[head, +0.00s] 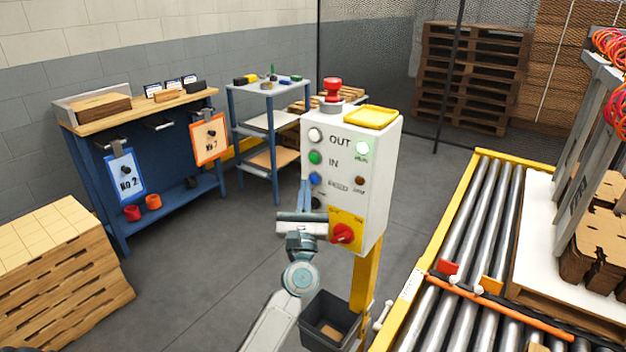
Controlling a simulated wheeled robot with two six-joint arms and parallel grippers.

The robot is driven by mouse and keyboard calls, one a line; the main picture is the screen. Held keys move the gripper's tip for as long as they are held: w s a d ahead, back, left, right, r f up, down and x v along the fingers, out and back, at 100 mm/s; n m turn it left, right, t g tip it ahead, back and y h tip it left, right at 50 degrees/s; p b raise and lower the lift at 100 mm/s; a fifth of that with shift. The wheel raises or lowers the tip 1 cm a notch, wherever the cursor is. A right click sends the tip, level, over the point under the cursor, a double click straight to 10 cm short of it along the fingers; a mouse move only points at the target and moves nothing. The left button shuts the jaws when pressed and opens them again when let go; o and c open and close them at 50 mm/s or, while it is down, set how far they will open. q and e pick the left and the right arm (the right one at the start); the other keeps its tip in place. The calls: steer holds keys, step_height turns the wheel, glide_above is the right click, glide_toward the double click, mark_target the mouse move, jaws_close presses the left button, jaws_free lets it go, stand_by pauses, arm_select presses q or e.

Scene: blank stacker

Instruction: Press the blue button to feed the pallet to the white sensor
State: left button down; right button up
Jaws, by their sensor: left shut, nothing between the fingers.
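The blue button (315,178) is on the left part of the front of a white control box (378,190), below the green button (315,157) beside "IN". My left gripper (305,186) is shut and empty, its fingers pointing up just left of and below the blue button. I cannot tell whether the fingertips touch the button or the box. A pallet (570,318) with a white sheet and stacked brown blanks sits on the roller conveyor (450,235) at the right. A small white part (411,285) is on the conveyor's yellow rail; I cannot tell whether it is the white sensor. My right gripper is not in view.
Stacked boards (60,265) stand left; the middle floor is clear.

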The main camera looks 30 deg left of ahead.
arm_select(q)
steer(key=shift+s, duration=0.3)
steer(key=shift+s+a+p, duration=0.15)
steer(key=shift+s+p, duration=0.05)
steer(key=shift+s, duration=1)
steer(key=shift+s+a+p, duration=0.1)
steer(key=shift+s+p, duration=0.05)
steer(key=shift+s, duration=1.05)
